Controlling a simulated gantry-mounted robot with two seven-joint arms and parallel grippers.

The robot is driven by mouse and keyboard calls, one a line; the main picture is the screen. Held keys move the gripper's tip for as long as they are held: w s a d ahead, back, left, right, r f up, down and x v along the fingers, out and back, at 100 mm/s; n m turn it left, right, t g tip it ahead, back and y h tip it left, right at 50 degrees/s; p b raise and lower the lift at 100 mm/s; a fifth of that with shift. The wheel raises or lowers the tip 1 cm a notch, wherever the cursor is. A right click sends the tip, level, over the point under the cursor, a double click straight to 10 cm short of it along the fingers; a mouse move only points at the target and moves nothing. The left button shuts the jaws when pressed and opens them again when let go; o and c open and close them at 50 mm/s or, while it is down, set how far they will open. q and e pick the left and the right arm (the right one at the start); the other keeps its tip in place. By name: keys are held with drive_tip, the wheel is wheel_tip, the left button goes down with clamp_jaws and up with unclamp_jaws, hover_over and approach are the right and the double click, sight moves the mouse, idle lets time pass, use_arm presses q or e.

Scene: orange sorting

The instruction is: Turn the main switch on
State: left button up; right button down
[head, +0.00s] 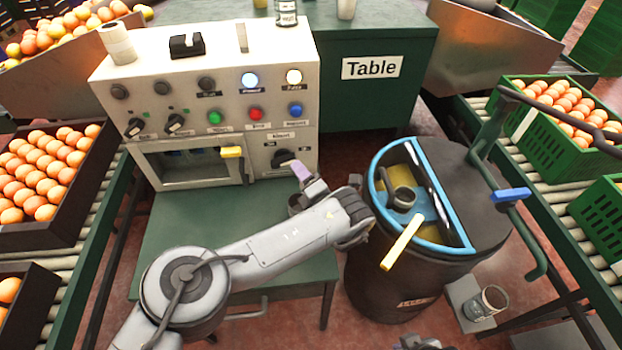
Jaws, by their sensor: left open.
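The white control panel (215,95) stands on a green table. A black rotary knob (283,158), which looks like the main switch, sits at its lower right under a small label too small to read surely. My left gripper (304,186) is open and empty, just right of and below the knob. One purple-grey fingertip is close to the knob; I cannot tell if it touches. The exact angle of the knob is hard to read. My right gripper does not show clearly.
A black drum (385,285) with a blue rim and yellow handle stands right of my left gripper.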

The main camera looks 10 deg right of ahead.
use_arm(q)
drive_tip(key=p+v, duration=0.2)
drive_tip(key=v, duration=0.3)
drive_tip(key=shift+f, duration=0.1)
idle(0.3)
